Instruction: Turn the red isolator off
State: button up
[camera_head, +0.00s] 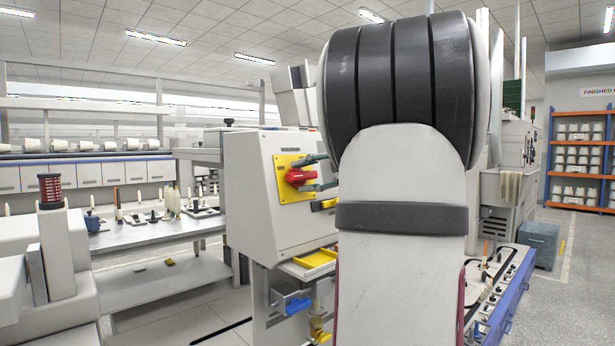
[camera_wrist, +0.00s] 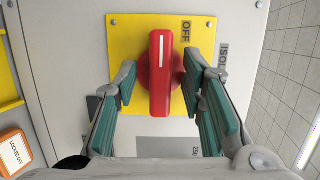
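The red isolator handle (camera_wrist: 161,75) sits on a yellow plate (camera_wrist: 118,30) on a light panel. In the wrist view the handle stands upright, its white line at the upper end, beside the sideways word OFF. In the head view the red handle (camera_head: 297,176) and yellow plate (camera_head: 287,161) are on the front of the pale machine cabinet. My gripper (camera_wrist: 158,78) is open, with teal fingers on both sides of the handle and visible gaps. My gripper (camera_head: 302,175) also shows at the handle in the head view. The word ON is not visible.
An orange-edged LOCKED OFF tag (camera_wrist: 14,150) is on the panel at lower left in the wrist view. A yellow tray (camera_head: 316,258) and a blue part (camera_head: 297,304) lie below the cabinet front. My arm hides much of the right side. A bench (camera_head: 150,235) stands left.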

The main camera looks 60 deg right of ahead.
jog(key=v, duration=1.1)
jog(key=shift+s, duration=0.4)
